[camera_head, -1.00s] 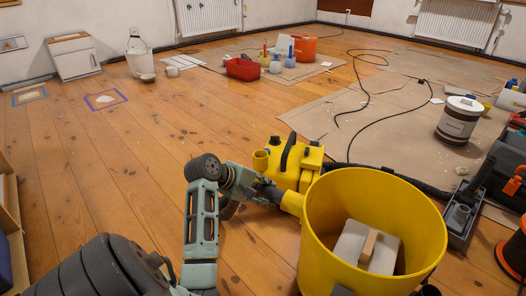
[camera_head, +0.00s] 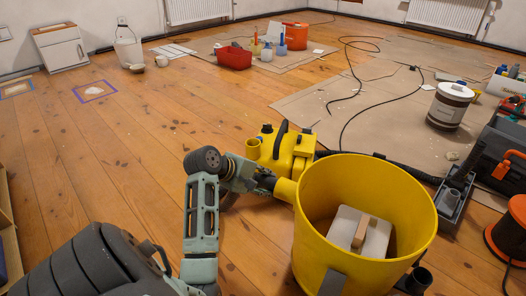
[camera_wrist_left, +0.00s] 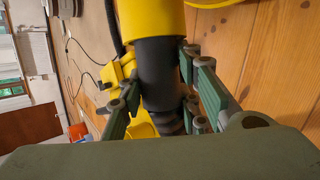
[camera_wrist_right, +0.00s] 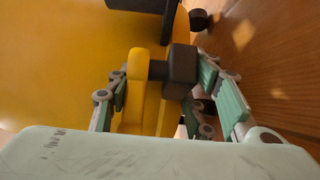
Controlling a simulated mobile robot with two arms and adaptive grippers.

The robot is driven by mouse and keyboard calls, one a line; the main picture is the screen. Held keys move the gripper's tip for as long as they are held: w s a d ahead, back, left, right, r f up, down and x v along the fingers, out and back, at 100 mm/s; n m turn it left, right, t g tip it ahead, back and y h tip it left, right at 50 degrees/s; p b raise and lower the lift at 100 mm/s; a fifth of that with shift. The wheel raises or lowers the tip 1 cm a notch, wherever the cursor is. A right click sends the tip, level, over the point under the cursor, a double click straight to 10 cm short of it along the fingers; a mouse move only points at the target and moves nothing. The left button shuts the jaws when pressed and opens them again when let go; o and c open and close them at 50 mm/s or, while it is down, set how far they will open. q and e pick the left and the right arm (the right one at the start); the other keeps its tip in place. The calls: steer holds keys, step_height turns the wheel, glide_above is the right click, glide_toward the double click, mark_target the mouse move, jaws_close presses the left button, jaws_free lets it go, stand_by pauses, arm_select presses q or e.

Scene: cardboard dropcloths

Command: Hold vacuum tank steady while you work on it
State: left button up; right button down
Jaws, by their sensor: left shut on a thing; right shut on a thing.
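The yellow vacuum tank (camera_head: 310,225) stands open and upright at the bottom right of the head view. A pale block with a wooden strip (camera_head: 360,232) shows inside it. A yellow side port (camera_head: 286,189) sticks out to the left, with a dark cuff on it. My left gripper (camera_head: 264,182) is shut on this dark cuff (camera_wrist_left: 160,75), with one finger on each side in the left wrist view. My right gripper (camera_wrist_right: 165,80) is shut on a yellow-and-dark fitting (camera_wrist_right: 180,65) against the tank's wall. The right gripper does not show in the head view.
A yellow vacuum head with a black handle (camera_head: 284,150) lies behind the port. A grey tool tray (camera_head: 453,205), a dark toolbox (camera_head: 495,160) and an orange cable reel (camera_head: 508,240) crowd the right. A paint bucket (camera_head: 448,105) stands on cardboard.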

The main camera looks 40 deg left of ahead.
arm_select(q)
steer(key=shift+d, duration=0.3)
steer(key=shift+w+d, duration=0.1)
steer(key=shift+d, duration=0.05)
steer(key=o, duration=1.2)
steer(key=shift+d, duration=0.15)
steer(key=shift+o, duration=0.2)
steer(key=shift+f, duration=0.1)
steer(key=v, duration=1.2)
steer(key=shift+a, duration=0.2)
